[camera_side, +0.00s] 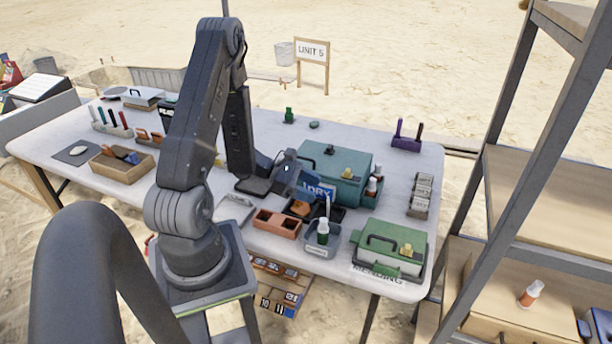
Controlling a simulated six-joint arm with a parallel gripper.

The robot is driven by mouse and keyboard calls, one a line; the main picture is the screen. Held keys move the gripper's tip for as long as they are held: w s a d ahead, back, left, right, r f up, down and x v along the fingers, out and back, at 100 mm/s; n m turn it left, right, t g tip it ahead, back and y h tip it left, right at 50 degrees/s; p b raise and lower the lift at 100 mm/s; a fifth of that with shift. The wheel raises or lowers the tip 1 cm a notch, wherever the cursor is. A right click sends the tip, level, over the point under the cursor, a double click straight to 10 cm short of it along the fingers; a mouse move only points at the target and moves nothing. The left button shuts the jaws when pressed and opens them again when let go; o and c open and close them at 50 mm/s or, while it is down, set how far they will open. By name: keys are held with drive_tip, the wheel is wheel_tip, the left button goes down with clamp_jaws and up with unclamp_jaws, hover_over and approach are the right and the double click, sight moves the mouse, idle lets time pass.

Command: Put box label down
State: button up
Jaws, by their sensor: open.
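My gripper (290,176) is low over the middle of the table, just left of a teal box (340,165) with a dark handle on its lid. A blue label with white letters, seemingly "DRY" (319,190), is right by the gripper at the box's front left. I cannot tell whether the label touches the box or the jaws. The jaws are small in the view and partly hidden by my wrist. A green box (388,240) at the front right has a white label (377,274) along its lower front edge, apparently reading "PENDING".
A grey tub (334,250) with a bottle, a reddish two-hole block (277,223) and a dark tray (299,212) crowd the front. Purple holder (407,142) and stacked tags (421,195) stand right. A wooden tray (108,169) is at left. The back right is mostly clear.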

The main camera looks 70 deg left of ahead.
drive_tip(key=d+r+m+g+h, duration=0.1)
drive_tip(key=d+r+m+g, duration=0.8)
drive_tip(key=d+r+m, duration=0.65)
drive_tip(key=s+d+r+m+t+y, duration=0.3)
drive_tip(key=s+d+r+m+y, duration=0.3)
drive_tip(key=m, duration=0.6)
drive_tip(key=s+r+y, duration=0.2)
drive_tip(key=s+r, duration=0.1)
drive_tip(key=s, duration=0.1)
drive_tip(key=shift+r, duration=0.2)
drive_tip(key=shift+d+m, duration=0.1)
drive_tip(key=shift+m, duration=0.15)
